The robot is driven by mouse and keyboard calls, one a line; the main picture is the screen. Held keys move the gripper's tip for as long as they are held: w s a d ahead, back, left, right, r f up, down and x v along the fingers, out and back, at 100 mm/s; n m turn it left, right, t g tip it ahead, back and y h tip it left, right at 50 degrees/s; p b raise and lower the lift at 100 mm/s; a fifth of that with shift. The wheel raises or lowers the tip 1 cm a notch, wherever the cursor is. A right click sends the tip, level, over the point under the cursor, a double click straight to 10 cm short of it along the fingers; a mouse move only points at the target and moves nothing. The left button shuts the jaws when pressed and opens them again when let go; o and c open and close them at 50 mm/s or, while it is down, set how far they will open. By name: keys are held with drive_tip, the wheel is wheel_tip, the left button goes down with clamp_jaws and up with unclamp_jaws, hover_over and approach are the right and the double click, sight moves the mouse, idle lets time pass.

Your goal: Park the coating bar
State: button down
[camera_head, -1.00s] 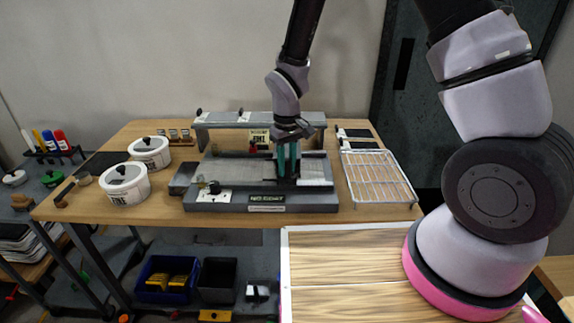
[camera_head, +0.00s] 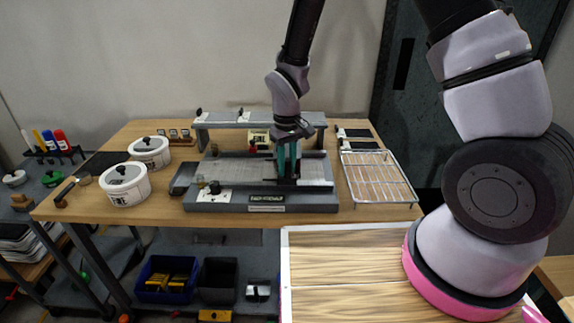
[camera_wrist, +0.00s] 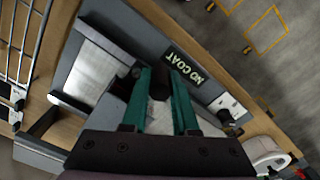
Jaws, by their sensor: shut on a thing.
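The grey coating bench (camera_head: 262,200) stands on the wooden table, with a green-lettered label on its front. Its label and pale bed also show in the wrist view (camera_wrist: 184,68). My gripper (camera_head: 287,165) points down over the right part of the bed. Its green fingers (camera_wrist: 157,76) are shut on the coating bar, of which a dark rounded part (camera_wrist: 134,73) shows by the fingertips. The fingers and the dark parts around them hide most of the bar. I cannot tell whether the bar touches the bed.
A wire rack (camera_head: 378,178) lies right of the bench. Two white lidded pots (camera_head: 126,186) stand at the left. A grey raised shelf (camera_head: 262,118) runs behind the bench. A dark tray (camera_head: 183,178) sits at its left end. Blue (camera_head: 167,280) and black bins are below.

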drive_tip(key=d, duration=0.8)
drive_tip(key=shift+d, duration=0.2)
drive_tip(key=c, duration=0.7)
unclamp_jaws()
drive_tip(key=shift+s+d, duration=0.1)
drive_tip(key=shift+d, duration=0.05)
wheel_tip(320, 180, up, 11)
drive_tip(key=shift+f, duration=0.1)
